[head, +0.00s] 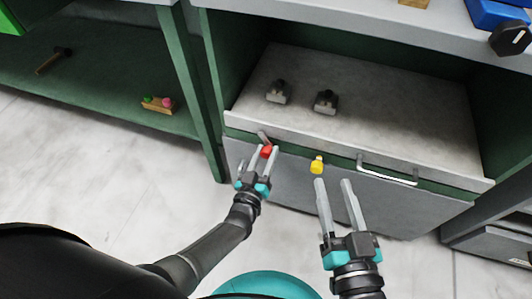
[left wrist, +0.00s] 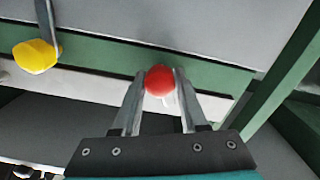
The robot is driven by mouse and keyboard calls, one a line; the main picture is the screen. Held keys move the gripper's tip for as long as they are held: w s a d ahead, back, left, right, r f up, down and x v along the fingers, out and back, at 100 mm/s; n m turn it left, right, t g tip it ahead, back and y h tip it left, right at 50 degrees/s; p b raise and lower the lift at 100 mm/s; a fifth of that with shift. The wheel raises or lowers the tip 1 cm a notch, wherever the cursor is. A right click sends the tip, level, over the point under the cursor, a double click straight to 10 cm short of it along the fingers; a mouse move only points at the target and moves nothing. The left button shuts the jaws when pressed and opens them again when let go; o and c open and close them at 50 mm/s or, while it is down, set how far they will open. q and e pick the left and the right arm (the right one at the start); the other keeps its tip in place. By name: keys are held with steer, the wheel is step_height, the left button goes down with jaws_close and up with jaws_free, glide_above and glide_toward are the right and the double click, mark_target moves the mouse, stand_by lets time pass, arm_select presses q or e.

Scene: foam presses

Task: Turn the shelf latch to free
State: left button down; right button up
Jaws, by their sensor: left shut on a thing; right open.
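The shelf latch has a red knob (head: 266,151) at the front edge of the grey shelf, left of centre in the head view. My left gripper (head: 263,160) is shut on this red knob, which also shows between the fingertips in the left wrist view (left wrist: 159,80). A yellow knob (head: 317,165) sits to its right on the same front, and also at the upper left of the left wrist view (left wrist: 36,56). My right gripper (head: 333,190) is open and empty, in front of the drawer below the yellow knob.
Two small grey blocks with dark knobs (head: 278,92) (head: 325,101) stand on the shelf (head: 390,110). A metal bar handle (head: 387,171) is right of the yellow knob. The green shelf at left holds a hammer (head: 53,60) and a wooden block with coloured knobs (head: 158,103).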

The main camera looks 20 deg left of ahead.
arm_select(q)
steer(key=n, duration=0.6)
steer(key=shift+n, duration=0.3)
steer(key=n, duration=0.5)
steer(key=shift+n, duration=0.3)
steer(key=shift+c, duration=2.2)
jaws_free()
